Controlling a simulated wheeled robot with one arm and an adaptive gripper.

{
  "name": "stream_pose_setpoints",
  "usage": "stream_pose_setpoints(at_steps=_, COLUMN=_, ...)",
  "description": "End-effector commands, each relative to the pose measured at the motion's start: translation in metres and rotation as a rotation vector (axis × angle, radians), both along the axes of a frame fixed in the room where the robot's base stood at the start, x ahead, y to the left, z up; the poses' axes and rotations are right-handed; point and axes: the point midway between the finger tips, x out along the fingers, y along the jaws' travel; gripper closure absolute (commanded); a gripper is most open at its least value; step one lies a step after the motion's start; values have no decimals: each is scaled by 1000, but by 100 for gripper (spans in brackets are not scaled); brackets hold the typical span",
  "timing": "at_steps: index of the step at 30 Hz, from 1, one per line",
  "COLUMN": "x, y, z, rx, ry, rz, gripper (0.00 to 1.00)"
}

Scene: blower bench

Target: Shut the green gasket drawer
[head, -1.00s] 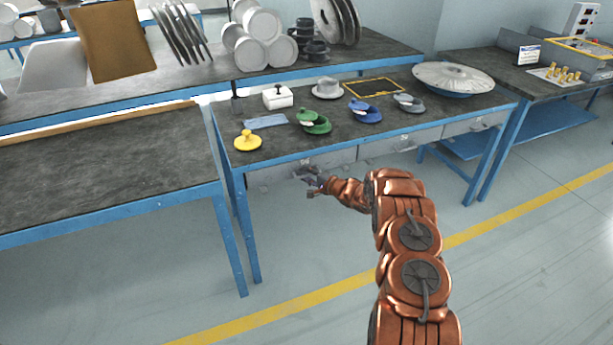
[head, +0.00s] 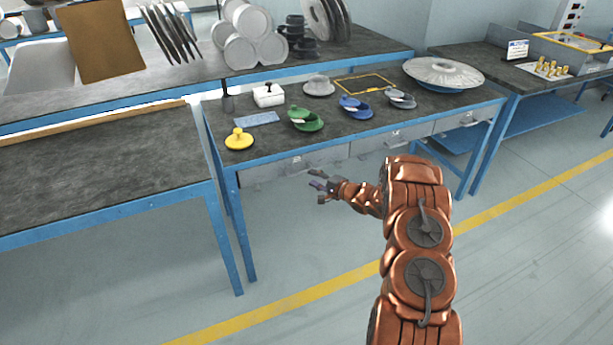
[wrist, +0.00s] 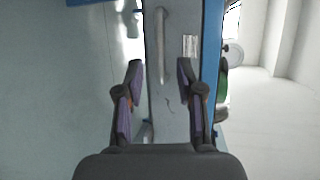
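Three grey drawers sit under the front edge of the workbench. The left drawer (head: 280,170) is below the green gasket-like piece (head: 305,119) on the bench top. Its front looks about in line with the middle drawer (head: 378,143), but I cannot tell whether it is fully flush. In the wrist view its grey front (wrist: 178,85) shows a bar handle (wrist: 161,45) and a small label (wrist: 190,46). My gripper (head: 318,186) is open and empty, in front of and slightly below that drawer, apparently clear of it. Its two fingers (wrist: 160,68) are spread in the wrist view.
On the bench top (head: 262,142) are a yellow knobbed piece (head: 239,139), a blue piece (head: 356,107), a white box (head: 268,95) and a large grey disc (head: 443,73). A blue table leg (head: 241,230) stands left of my gripper. The floor in front is open.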

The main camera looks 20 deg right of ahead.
Motion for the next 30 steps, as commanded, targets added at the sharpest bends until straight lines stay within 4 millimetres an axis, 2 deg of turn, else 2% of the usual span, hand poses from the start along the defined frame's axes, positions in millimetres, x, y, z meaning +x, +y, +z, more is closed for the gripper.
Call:
stream_pose_setpoints(at_steps=6, x=-27, y=-12, z=7, rx=1, ry=-1, rz=-1, gripper=63)
stream_pose_setpoints(at_steps=10, x=-35, y=-14, z=9, rx=1, ry=-4, rz=1, gripper=63)
stream_pose_setpoints(at_steps=30, x=-35, y=-16, z=12, rx=-18, ry=0, rz=-4, gripper=63)
